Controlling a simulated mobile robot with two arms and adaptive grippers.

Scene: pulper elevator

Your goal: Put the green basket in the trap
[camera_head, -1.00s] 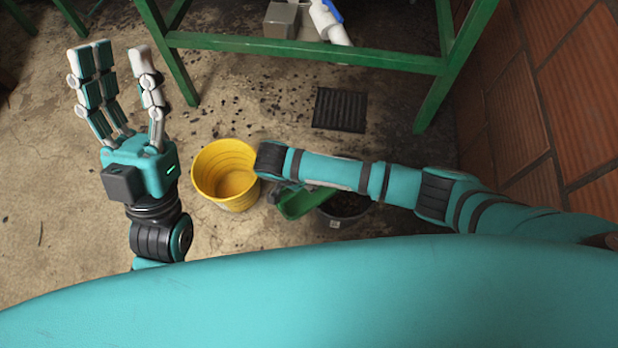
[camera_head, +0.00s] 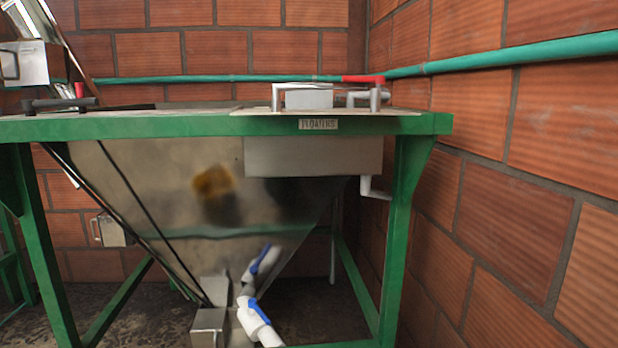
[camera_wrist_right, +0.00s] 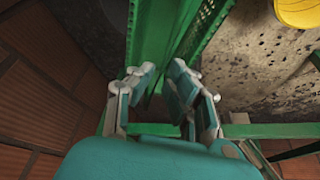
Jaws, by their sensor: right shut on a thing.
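In the right wrist view the green basket (camera_wrist_right: 158,30) fills the top middle, with a perforated side at its right. My right gripper (camera_wrist_right: 157,80) is shut on the basket, its fingers against the near end. The rest of the basket runs out of the picture. My left gripper shows in neither current view. The head view shows a green-framed stand with a metal hopper (camera_head: 150,190) and a metal box (camera_head: 310,157) under a label reading "FLOATERS". I cannot tell which part is the trap.
A yellow bucket (camera_wrist_right: 298,12) stands on the floor in the wrist view. A brick wall (camera_head: 500,190) is close at right. White pipes with blue handles (camera_head: 258,310) sit below the hopper.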

